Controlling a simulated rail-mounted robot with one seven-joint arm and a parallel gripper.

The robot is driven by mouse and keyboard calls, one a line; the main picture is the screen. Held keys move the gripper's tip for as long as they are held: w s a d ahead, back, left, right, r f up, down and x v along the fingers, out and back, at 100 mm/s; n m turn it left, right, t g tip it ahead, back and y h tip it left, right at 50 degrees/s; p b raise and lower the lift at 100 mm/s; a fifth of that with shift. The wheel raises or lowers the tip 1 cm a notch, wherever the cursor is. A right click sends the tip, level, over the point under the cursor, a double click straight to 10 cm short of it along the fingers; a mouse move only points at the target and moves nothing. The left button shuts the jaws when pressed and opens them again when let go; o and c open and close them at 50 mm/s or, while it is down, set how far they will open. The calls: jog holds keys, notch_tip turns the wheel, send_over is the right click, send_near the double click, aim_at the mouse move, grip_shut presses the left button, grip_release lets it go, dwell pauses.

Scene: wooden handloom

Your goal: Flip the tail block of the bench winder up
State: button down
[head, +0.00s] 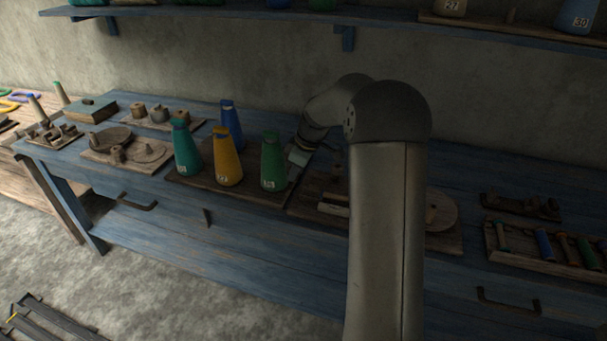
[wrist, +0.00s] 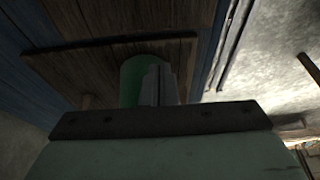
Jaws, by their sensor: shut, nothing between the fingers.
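The bench winder appears to be the wooden board (head: 450,242) right of the cones, with a round wooden wheel (head: 441,211) at its right end. My arm hides its middle. Pale and brown wooden pieces (head: 333,209) show at its left part; I cannot tell which is the tail block or how it lies. My gripper (head: 298,157) is behind and just right of the green cone (head: 273,163), at the left end of the winder. In the wrist view its fingers (wrist: 158,85) are shut and empty, overlapping the green cone (wrist: 131,80); contact cannot be told.
A yellow cone (head: 228,163), a teal cone (head: 185,150) and a blue cone (head: 231,127) share the board with the green cone. A tray of bobbins (head: 545,255) lies at right. A blue shelf (head: 250,15) hangs above. Boards with wooden parts stand at left.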

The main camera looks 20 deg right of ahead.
jog(key=v, duration=1)
jog(key=shift+s, duration=0.15)
jog(key=s+a+r+m+g+h+p, duration=0.1)
jog(key=s+a+r+m+p, duration=0.2)
jog(key=s+a, duration=0.8)
jog(key=s+a+f+m+p, duration=0.1)
jog(key=s+a+f+m, duration=0.1)
jog(key=s, duration=0.8)
jog(key=s+a+f+m+g+h+p, duration=0.1)
jog(key=s+a+f+m+p, duration=0.1)
jog(key=s, duration=0.9)
jog(key=shift+s+a+m+h, duration=0.35)
jog(key=shift+a+m, duration=0.55)
jog(key=shift+a, duration=0.35)
